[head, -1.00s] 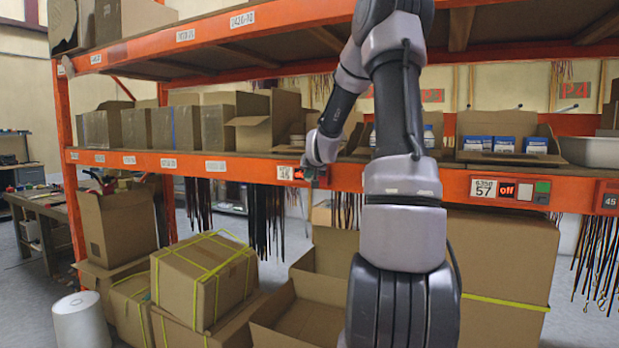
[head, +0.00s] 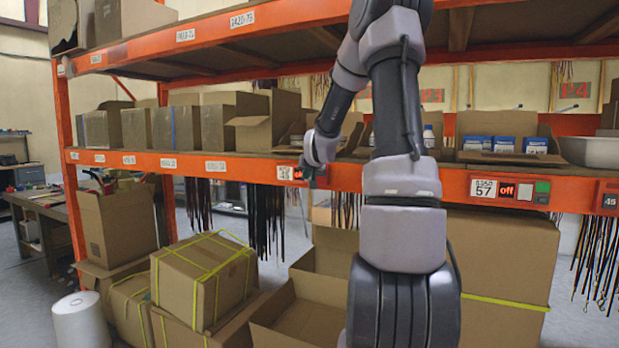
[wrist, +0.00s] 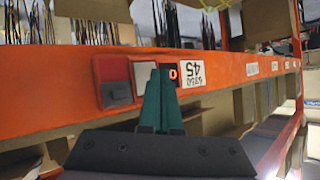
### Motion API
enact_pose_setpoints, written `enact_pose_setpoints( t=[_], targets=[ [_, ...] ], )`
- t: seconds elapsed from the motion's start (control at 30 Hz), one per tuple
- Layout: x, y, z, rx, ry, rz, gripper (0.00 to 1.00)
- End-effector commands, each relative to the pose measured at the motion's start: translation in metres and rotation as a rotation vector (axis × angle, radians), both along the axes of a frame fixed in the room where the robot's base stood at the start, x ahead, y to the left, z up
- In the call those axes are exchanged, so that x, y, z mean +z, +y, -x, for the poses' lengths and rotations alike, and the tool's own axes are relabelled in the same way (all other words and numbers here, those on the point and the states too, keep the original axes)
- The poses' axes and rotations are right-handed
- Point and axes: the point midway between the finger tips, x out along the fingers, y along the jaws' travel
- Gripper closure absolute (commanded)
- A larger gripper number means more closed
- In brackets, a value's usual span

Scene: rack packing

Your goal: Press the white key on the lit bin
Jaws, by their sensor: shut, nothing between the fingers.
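My gripper (wrist: 162,74) is shut and empty, its teal fingers pointing at the orange rack beam. In the wrist view its tips overlap the right part of a white key (wrist: 142,79); I cannot tell whether they touch it. Next to the key is a dark display (wrist: 173,75) with a lit red character, partly hidden by the fingers, then the label 6350 45 (wrist: 192,73). In the head view, this label (head: 284,173) and its lit display (head: 298,174) sit left of my gripper (head: 309,186), and the white key is hidden.
A red unit with a grey button (wrist: 117,91) sits beside the white key. Another panel (head: 509,190), labelled 57, shows "off" with white and green keys farther right. Open cartons (head: 503,140) stand on the shelf above. Boxes (head: 203,280) and hanging dark straps (head: 266,220) are below.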

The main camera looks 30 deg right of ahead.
Motion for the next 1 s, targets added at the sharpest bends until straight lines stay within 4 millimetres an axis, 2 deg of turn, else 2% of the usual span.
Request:
enact_pose_setpoints(
  t=[0.27,0.7,1.0],
  targets=[
    [0.0,0.004,0.003,0.002,0.001,0.0,1.0],
    [0.0,0.037,0.028,0.002,0.001,0.0,1.0],
    [0.0,0.04,0.031,0.0,0.001,0.0,1.0]
  ],
)
